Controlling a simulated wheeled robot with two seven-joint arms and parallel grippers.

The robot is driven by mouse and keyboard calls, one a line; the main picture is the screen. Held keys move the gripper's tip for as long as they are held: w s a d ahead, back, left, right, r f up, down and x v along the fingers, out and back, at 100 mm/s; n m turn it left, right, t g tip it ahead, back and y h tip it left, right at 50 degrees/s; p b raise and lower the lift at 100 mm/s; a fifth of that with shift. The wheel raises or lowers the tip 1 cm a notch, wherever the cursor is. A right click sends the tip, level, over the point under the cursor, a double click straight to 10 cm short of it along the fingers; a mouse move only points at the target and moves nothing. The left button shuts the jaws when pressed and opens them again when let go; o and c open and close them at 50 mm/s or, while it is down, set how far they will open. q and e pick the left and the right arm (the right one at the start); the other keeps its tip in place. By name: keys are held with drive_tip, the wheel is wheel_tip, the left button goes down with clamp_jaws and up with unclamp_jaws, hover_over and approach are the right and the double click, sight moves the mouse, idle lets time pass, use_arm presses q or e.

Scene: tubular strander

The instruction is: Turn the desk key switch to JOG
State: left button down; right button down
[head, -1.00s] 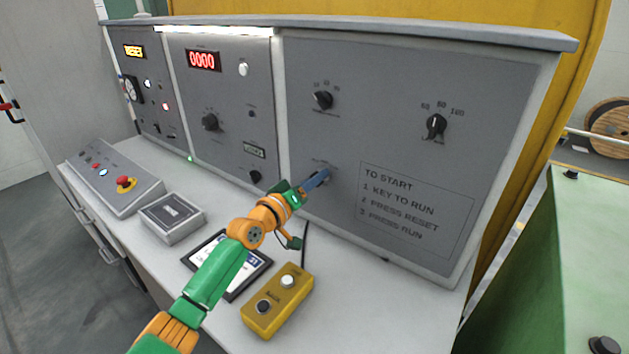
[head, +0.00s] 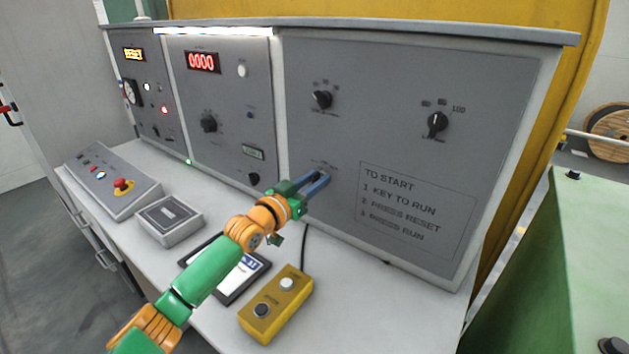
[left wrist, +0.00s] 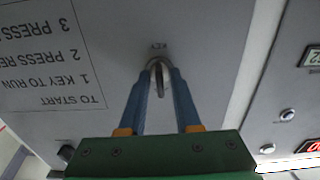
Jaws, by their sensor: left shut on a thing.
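The key switch (left wrist: 159,68) is on the grey desk panel, under a small KEY label, in the left wrist view. A metal key part stands between the blue fingers of my left gripper (head: 318,180), which also shows in the left wrist view (left wrist: 160,85). The gripper is shut on the key, with its tips at the panel face. In the head view the fingers hide the switch, and the marks above it are too small to read. Which position the key points to I cannot tell. My right gripper is not in view.
A yellow two-button box (head: 276,305) and a framed card (head: 243,277) lie on the desk below my left arm. A grey box (head: 171,219) and a console with a red stop button (head: 123,185) stand left. Dark knobs (head: 437,122) project from the panel above.

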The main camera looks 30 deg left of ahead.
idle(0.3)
use_arm(q)
drive_tip(key=c, duration=1)
unclamp_jaws()
drive_tip(key=shift+w, duration=0.1)
drive_tip(key=shift+o, duration=0.2)
drive_tip(key=s+a+b, duration=0.1)
drive_tip(key=s, duration=0.6)
